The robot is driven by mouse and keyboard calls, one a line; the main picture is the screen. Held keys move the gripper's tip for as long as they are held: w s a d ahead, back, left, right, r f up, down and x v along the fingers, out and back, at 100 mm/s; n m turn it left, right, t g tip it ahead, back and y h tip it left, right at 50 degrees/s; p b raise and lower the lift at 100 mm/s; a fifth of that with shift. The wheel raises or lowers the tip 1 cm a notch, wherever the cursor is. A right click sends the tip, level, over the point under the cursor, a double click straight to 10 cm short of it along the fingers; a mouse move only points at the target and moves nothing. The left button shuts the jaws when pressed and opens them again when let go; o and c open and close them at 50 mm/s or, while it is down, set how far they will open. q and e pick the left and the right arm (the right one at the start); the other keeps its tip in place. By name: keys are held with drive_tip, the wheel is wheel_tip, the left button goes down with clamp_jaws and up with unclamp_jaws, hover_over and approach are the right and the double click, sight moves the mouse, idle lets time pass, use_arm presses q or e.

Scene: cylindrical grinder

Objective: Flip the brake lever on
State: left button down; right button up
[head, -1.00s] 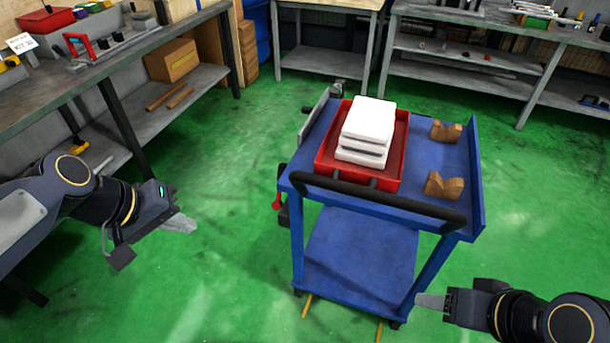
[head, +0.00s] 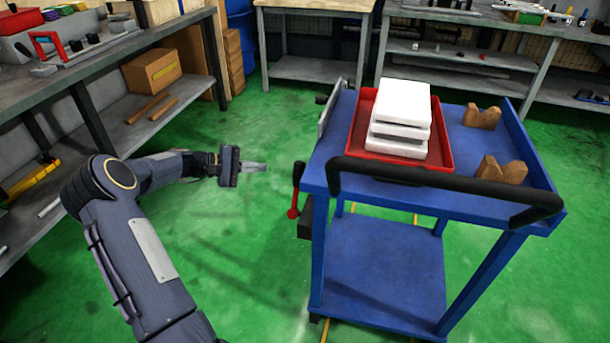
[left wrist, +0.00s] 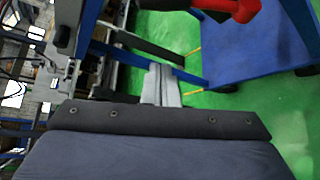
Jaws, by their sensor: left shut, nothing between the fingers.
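The brake lever (head: 296,190) is on the left side of the blue cart (head: 385,270). It has a dark upper part and a red lower end with a red knob, and it hangs beside a dark block. Its red end also shows at the top of the left wrist view (left wrist: 240,8). My left gripper (head: 262,167) is shut and empty, a short way left of the lever and apart from it. Its fingers (left wrist: 160,88) point toward the cart in the left wrist view. My right gripper is out of view.
On the cart, a red tray (head: 363,130) holds stacked white blocks (head: 403,110), with two wooden V-blocks (head: 483,117) beside it. A black handle bar (head: 430,185) spans the cart's near edge. A workbench (head: 70,80) stands at the left. Green floor is clear between bench and cart.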

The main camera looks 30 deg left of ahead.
sight(296, 188)
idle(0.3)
use_arm(q)
drive_tip(key=b+x, duration=0.2)
drive_tip(key=x, duration=0.8)
drive_tip(key=s+d+r, duration=0.2)
drive_tip(key=s, duration=0.1)
